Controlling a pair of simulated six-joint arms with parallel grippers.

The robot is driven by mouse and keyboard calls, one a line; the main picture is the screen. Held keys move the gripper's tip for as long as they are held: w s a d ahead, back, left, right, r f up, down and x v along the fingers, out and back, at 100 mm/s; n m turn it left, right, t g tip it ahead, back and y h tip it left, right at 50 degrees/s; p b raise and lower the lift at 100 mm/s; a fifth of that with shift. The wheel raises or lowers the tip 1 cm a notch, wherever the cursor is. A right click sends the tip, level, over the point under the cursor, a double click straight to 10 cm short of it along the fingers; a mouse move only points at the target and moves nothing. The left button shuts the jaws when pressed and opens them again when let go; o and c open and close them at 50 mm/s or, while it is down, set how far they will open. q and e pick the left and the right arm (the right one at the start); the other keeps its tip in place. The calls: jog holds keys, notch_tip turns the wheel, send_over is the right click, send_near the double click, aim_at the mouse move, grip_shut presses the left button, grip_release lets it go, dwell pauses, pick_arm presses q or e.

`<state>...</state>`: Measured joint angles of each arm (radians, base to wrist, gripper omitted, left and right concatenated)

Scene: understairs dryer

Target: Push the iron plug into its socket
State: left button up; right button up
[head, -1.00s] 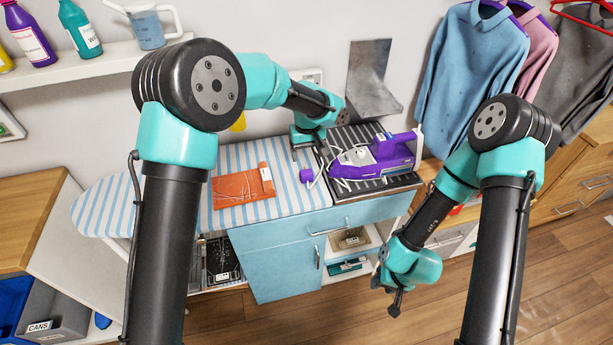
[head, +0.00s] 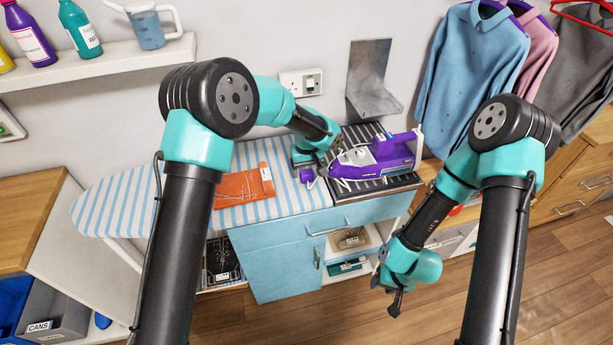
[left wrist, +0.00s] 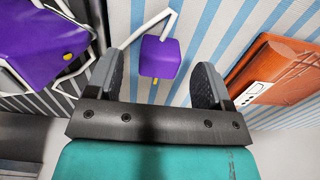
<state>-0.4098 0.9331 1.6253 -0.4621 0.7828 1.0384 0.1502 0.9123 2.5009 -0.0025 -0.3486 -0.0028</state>
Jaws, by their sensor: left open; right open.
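The purple iron (head: 375,157) rests on the dark striped mat on the worktop. Its small purple plug (head: 307,175), on a white cord, lies on the blue-striped cover to the left of the iron. In the left wrist view the plug (left wrist: 160,57) shows yellow-tipped pins and sits beyond and between my left gripper's (left wrist: 163,88) spread fingers, not gripped. In the head view my left gripper (head: 312,172) is just above the plug, partly hidden by its own arm. The wall socket (head: 302,83) is a white plate behind my left arm. My right gripper (head: 393,302) hangs empty over the floor.
An orange packet (head: 243,187) lies left of the plug, close to my left gripper's finger. A grey metal bracket (head: 374,85) stands on the wall behind the iron. Shirts (head: 472,70) hang at right. A shelf (head: 100,62) with bottles is at upper left.

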pick_arm(q)
jog(key=shift+f, duration=1.25)
jog(key=shift+c, duration=0.4)
jog(key=c, duration=0.9)
